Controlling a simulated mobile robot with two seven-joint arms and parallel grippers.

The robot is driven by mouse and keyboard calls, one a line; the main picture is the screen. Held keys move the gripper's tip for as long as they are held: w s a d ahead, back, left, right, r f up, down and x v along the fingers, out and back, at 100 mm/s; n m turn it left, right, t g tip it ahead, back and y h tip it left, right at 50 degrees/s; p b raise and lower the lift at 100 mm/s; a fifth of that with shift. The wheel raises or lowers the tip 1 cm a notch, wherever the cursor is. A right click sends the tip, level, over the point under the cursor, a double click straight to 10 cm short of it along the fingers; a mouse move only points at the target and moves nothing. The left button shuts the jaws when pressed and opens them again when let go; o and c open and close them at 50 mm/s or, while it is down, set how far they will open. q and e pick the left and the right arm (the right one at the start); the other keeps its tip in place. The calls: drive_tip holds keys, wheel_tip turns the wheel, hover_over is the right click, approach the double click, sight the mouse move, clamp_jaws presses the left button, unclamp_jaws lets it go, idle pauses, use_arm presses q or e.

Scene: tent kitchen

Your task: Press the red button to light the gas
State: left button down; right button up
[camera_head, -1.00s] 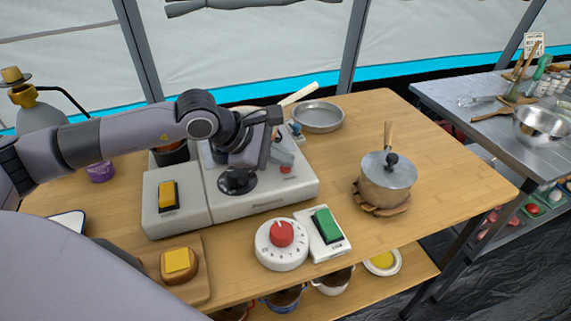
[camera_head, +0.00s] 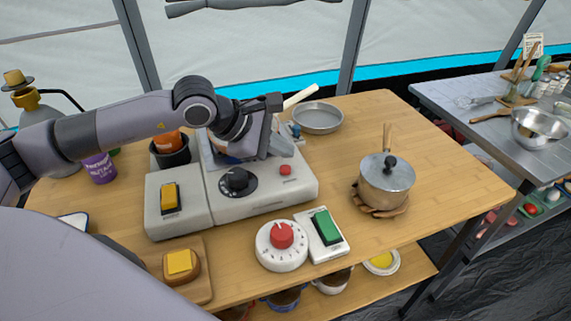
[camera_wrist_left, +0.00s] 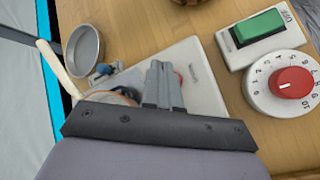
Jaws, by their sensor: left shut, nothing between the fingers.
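The red button (camera_head: 285,169) is a small round cap on the right part of the grey-white stove's front panel (camera_head: 265,199), right of a black knob (camera_head: 238,180). My left gripper (camera_head: 284,148) is shut and empty, just above and behind the button in the head view, apparently apart from it. In the left wrist view the shut fingers (camera_wrist_left: 158,68) point over the stove, and a sliver of the red button (camera_wrist_left: 179,77) shows beside them, mostly hidden. My right gripper is not in view.
A red-knobbed dial (camera_head: 282,243) and a green switch (camera_head: 326,227) are in front of the stove. A yellow switch (camera_head: 170,196) is at its left. A lidded pot (camera_head: 386,180) and a grey pan (camera_head: 318,117) stand to the right. The table's right side (camera_head: 440,165) is clear.

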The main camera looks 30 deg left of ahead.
sight(281, 170)
use_arm(q)
drive_tip(key=shift+r+p, duration=0.85)
drive_tip(key=shift+r, duration=1.15)
drive_tip(key=shift+f, duration=0.1)
